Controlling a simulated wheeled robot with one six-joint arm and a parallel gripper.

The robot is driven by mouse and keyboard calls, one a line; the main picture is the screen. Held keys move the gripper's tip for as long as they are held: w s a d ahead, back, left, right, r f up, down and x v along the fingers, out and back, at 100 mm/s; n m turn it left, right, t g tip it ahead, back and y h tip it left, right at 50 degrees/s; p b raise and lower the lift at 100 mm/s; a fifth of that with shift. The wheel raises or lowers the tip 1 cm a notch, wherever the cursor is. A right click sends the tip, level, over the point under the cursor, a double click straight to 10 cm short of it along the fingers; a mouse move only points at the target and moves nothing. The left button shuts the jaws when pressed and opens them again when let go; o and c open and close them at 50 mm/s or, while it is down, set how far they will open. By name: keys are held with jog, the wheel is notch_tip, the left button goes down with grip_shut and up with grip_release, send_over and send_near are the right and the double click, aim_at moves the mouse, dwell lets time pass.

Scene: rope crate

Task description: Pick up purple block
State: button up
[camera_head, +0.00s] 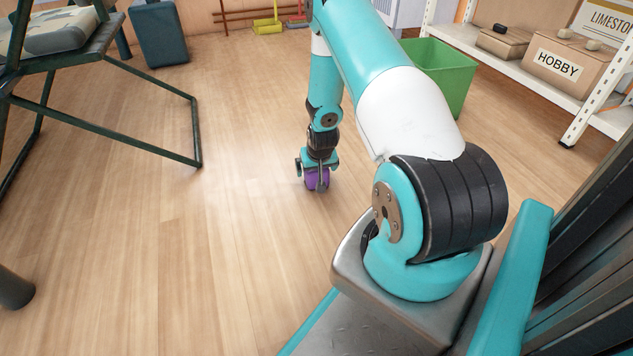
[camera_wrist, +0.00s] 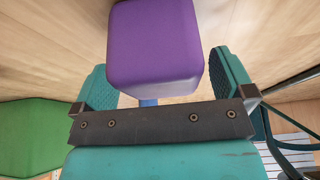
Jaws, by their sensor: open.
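The purple block (camera_head: 318,181) is on the wooden floor at the lower end of my arm in the head view. My gripper (camera_head: 317,170) points down at it, and its fingers partly hide the block. In the wrist view the purple block (camera_wrist: 153,48) fills the upper middle, a rounded cube seen close up. My gripper is open there, with one teal finger on each side of the block. Whether either finger touches the block cannot be told. A small blue piece shows just below the block.
A green crate (camera_head: 447,80) stands at the upper right, beside a white shelf (camera_head: 575,103) with cardboard boxes. A dark green metal-framed chair (camera_head: 110,128) stands at the left. A blue-grey bin (camera_head: 160,35) is behind it. Floor left of my gripper is clear.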

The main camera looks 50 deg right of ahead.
jog(key=shift+w+d+f, duration=0.1)
jog(key=shift+w+f, duration=0.05)
jog(key=shift+f, duration=0.45)
jog(key=shift+r, duration=0.15)
jog(key=shift+c, duration=0.5)
jog(key=c, duration=1)
